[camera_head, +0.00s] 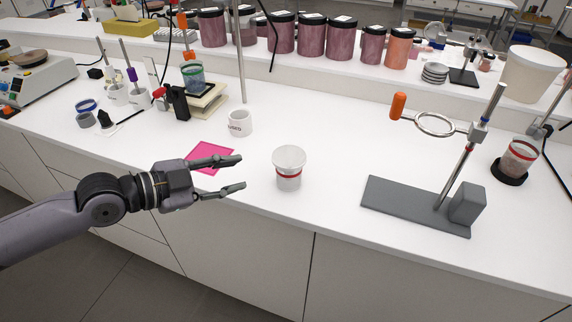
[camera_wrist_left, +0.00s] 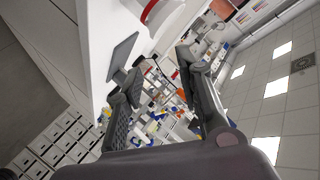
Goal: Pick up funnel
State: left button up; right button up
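A white, wide-rimmed, funnel-like piece (camera_head: 289,156) sits on a small clear jar with a red band (camera_head: 288,182) on the white bench. I cannot tell how deep it goes into the jar. My left gripper (camera_head: 241,174) is open and empty, just left of the jar, its fingers pointing toward it without touching. In the left wrist view, the fingers of this gripper (camera_wrist_left: 160,64) are spread apart, and a white piece with a red band (camera_wrist_left: 150,12) shows at the top edge, cut off by the frame. My right gripper is not in view.
A pink sheet (camera_head: 205,158) lies behind my left gripper, with a white mug (camera_head: 240,123) beyond it. A grey stand base (camera_head: 405,206) with a ring (camera_head: 434,124) stands to the right. The bench's front edge is close.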

pick_arm(q)
jog(key=p, duration=0.3)
send_near(301, 164)
jog(key=w+d, duration=0.2)
jog(key=p+x, duration=0.1)
jog(key=x, duration=0.1)
jog(key=p+x, duration=0.1)
jog(key=x, duration=0.2)
jog(key=shift+s+d+f, duration=0.1)
jog(key=shift+s+f, duration=0.1)
jog(key=shift+s, duration=0.15)
jog(key=shift+w+d+f, duration=0.2)
jog(key=shift+d, duration=0.05)
jog(key=shift+c, duration=0.2)
jog(key=shift+c, duration=0.6)
grip_shut()
